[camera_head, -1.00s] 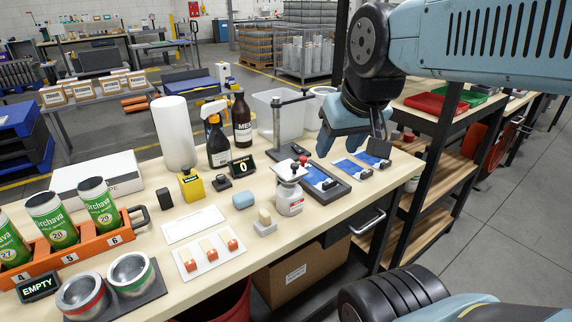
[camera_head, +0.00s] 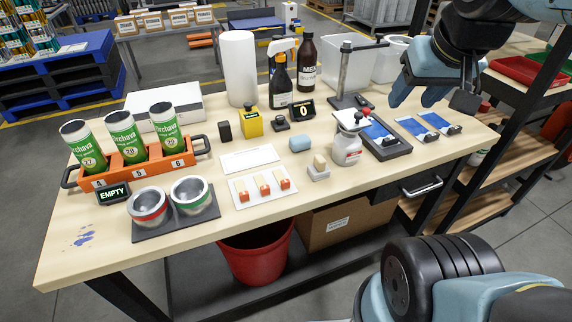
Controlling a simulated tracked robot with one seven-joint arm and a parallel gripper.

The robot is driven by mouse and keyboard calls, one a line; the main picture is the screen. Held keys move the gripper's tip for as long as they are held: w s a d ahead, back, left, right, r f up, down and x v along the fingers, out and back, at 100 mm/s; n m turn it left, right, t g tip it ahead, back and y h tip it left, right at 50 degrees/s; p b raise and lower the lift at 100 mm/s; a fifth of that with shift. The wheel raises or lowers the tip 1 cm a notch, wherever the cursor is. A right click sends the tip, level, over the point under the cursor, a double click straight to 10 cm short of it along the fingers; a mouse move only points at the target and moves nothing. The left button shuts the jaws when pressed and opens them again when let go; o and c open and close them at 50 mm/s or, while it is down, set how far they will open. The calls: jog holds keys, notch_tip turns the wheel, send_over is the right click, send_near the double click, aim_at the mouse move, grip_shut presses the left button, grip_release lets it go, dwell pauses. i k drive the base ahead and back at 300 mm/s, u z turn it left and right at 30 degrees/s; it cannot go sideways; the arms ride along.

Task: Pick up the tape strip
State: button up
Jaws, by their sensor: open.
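My gripper (camera_head: 436,98) is open and empty, pointing down above the table's right end. I cannot tell for sure which thing is the tape strip. Two flat blue-and-white strips (camera_head: 412,126) with dark ends lie on the table below and near my gripper. A flat white strip-like card (camera_head: 249,160) lies near the middle of the table. A white sheet (camera_head: 245,192) below it carries three small blocks with orange-red ends (camera_head: 264,187). My gripper is well to the right of both the card and the sheet.

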aim_at(284, 184)
jog(key=u, duration=1.15)
jog(key=i, duration=0.1)
jog(key=z, duration=2.9)
jog(key=k, duration=1.75)
jog(key=u, duration=0.15)
